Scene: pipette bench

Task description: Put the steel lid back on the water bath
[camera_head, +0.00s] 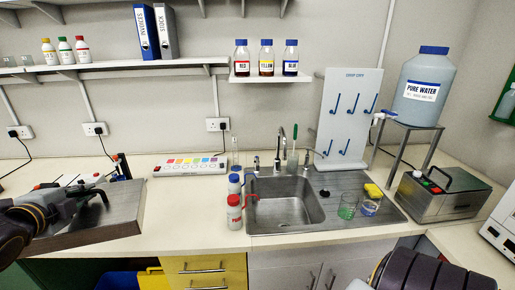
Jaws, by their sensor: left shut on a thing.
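A flat steel slab (118,222), apparently the lid, is at the left, level with the counter's front edge. My left gripper (98,194) reaches over it from the left. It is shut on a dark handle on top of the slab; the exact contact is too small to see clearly. A steel box with red and green buttons and a black bar on top (450,198), possibly the water bath, stands on the counter at the far right. I cannot tell whether its top is open. My right gripper is out of view; only part of my right arm shows at the bottom right.
A pegboard (345,120) and a water container (424,85) on a stand rise behind. Counter between slab and bottles is clear.

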